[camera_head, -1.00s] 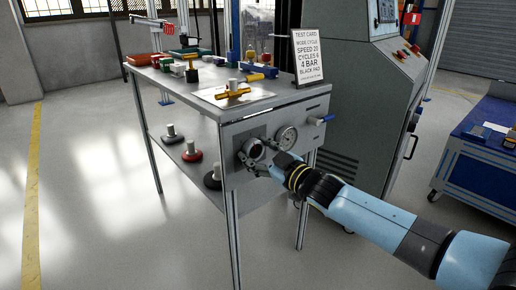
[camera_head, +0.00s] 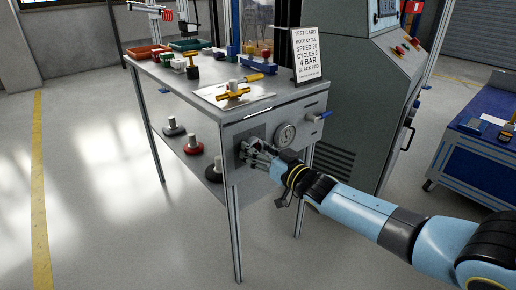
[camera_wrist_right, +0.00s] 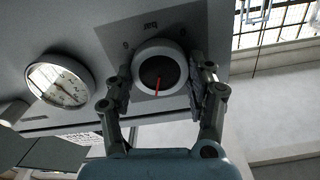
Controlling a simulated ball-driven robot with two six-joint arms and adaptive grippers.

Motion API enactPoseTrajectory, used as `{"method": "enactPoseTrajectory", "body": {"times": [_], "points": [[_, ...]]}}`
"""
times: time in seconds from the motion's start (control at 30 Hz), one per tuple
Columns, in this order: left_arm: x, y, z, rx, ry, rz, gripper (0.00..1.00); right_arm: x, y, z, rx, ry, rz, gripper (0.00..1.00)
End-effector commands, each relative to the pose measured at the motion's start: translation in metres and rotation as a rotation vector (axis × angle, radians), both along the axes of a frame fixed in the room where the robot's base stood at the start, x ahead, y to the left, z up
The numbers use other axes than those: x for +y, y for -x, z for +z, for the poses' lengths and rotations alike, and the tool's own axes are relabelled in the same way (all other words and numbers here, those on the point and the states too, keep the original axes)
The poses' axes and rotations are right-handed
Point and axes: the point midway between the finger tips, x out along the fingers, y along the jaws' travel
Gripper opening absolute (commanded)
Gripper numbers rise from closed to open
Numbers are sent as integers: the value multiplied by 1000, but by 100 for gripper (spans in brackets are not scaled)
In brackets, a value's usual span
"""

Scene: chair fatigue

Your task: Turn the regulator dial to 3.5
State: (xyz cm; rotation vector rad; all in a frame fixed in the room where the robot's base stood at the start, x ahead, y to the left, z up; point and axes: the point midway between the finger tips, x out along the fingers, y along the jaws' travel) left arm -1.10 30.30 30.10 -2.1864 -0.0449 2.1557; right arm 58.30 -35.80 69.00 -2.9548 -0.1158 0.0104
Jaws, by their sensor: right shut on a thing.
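The regulator dial (camera_wrist_right: 153,58) is a round white-rimmed knob with a dark face on a grey plate. Its red pointer points almost straight down in the wrist view. In the head view my right gripper (camera_head: 258,157) covers most of the dial on the bench's front panel. My left gripper is not in view.
A pressure gauge (camera_head: 285,135) sits beside the dial, also in the wrist view (camera_wrist_right: 60,82). A test card (camera_head: 307,54) reading 4 BAR stands on the bench top (camera_head: 205,92). A grey cabinet (camera_head: 350,110) stands right behind.

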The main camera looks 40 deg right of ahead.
Motion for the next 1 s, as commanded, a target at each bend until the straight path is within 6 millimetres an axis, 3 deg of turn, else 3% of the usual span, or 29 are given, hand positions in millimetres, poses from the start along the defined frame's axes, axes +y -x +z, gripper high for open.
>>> {"method": "enactPoseTrajectory", "body": {"times": [0.47, 0.5, 0.63, 1.0], "points": [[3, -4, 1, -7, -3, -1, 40, 0, 1, -1, 3, -13, -1, 23], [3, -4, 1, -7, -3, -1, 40, 0, 1, -1, 3, -13, -1, 60], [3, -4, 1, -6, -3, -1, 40, 0, 0, -1, 3, -13, -1, 77], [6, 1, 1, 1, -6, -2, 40, -1, 5, -1, 3, -12, 0, 80]]}}
